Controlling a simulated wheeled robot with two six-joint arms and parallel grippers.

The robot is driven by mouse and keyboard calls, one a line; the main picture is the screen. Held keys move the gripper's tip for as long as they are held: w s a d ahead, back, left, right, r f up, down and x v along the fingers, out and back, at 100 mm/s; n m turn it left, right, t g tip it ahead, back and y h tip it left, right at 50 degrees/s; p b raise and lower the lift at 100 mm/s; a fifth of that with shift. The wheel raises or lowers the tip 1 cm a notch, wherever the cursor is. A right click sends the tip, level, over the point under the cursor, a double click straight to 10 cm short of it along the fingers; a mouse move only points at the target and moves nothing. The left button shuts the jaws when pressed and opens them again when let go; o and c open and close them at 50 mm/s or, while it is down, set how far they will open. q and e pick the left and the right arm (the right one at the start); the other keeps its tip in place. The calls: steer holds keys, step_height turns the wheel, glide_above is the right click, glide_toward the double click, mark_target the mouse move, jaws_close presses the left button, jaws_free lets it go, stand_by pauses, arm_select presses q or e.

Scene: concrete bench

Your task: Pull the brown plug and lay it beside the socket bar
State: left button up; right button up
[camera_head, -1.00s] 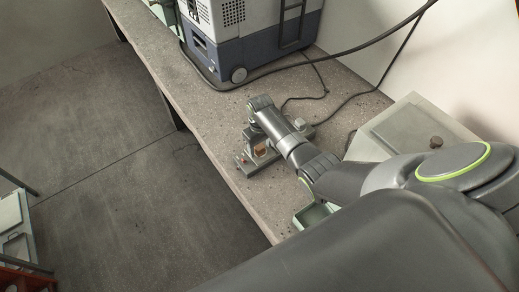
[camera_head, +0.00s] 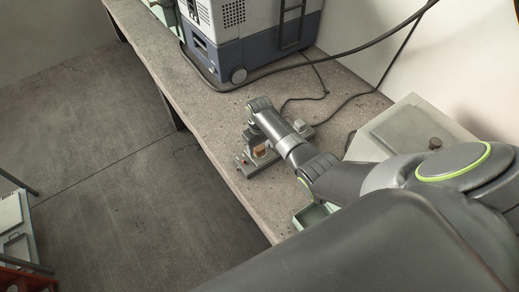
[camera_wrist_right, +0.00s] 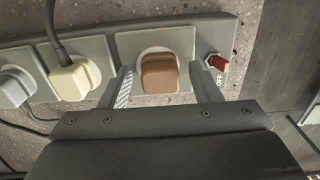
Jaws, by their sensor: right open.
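The brown plug (camera_wrist_right: 160,74) sits in a round white socket on the grey socket bar (camera_wrist_right: 110,42) in the right wrist view. In the head view the brown plug (camera_head: 259,151) shows near the bar's front end. My right gripper (camera_wrist_right: 161,70) is open, with one finger on each side of the plug and a visible gap on both sides. In the head view my right gripper (camera_head: 254,138) is over the bar, partly hidden by its own wrist. My left gripper is not in view.
A cream plug (camera_wrist_right: 75,78) with a dark cord and a grey plug (camera_wrist_right: 14,88) are in the bar to the left. A red switch (camera_wrist_right: 217,62) marked OFF is on the right. A blue-grey machine (camera_head: 245,40) stands behind. Bare bench (camera_head: 200,110) lies left of the bar.

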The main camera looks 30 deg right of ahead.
mark_target(259, 147)
stand_by(0.3)
jaws_close()
steer(key=shift+r+p, duration=3.05)
steer(key=shift+p, duration=0.35)
